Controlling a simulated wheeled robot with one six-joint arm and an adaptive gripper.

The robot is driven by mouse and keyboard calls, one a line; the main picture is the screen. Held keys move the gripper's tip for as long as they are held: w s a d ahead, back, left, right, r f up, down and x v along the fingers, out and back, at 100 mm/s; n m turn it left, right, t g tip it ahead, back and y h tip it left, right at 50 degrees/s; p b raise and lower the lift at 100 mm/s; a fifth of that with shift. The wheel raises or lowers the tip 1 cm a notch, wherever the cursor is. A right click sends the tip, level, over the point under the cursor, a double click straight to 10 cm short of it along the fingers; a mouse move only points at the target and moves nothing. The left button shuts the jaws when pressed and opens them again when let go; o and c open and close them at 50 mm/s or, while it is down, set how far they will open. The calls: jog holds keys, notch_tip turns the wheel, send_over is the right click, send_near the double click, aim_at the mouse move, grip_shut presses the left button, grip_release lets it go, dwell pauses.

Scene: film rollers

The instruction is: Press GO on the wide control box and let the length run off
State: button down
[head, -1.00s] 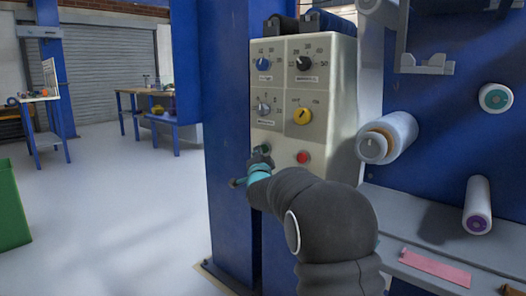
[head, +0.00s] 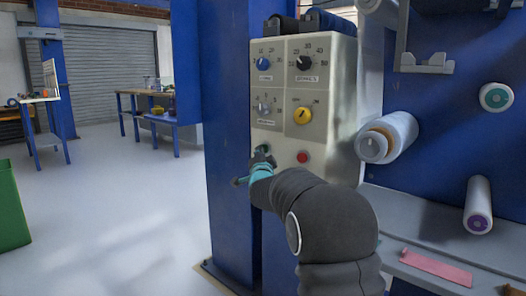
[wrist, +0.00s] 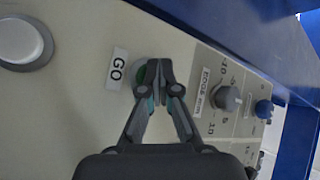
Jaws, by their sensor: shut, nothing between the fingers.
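The wide control box (head: 330,130) is a cream panel on a blue post, with dials, a yellow knob (head: 303,115) and a red button (head: 302,157). The green GO button (wrist: 141,76) sits beside its GO label (wrist: 117,68) in the wrist view, largely hidden behind my fingers. My gripper (wrist: 159,64) is shut and empty, its fingertips over the button. Whether they touch it or press it in, I cannot tell. In the head view my gripper (head: 262,156) is at the box's lower left, covering part of the green button.
Film rolls (head: 387,138) stick out from the blue machine to the right, above a grey ledge with a pink strip (head: 436,267). In the wrist view, a pale round button (wrist: 24,42) and a grey knob (wrist: 227,98) flank the GO button. Open floor (head: 110,220) lies left.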

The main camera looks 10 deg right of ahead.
dwell(0.4)
jog(key=shift+s+a+b, duration=0.5)
jog(key=shift+a+b, duration=0.1)
jog(key=shift+a, duration=0.05)
jog(key=shift+a, duration=0.1)
jog(key=shift+s+a, duration=0.75)
jog(key=shift+a, duration=0.25)
jog(key=shift+s+a, duration=0.75)
jog(key=shift+a, duration=0.2)
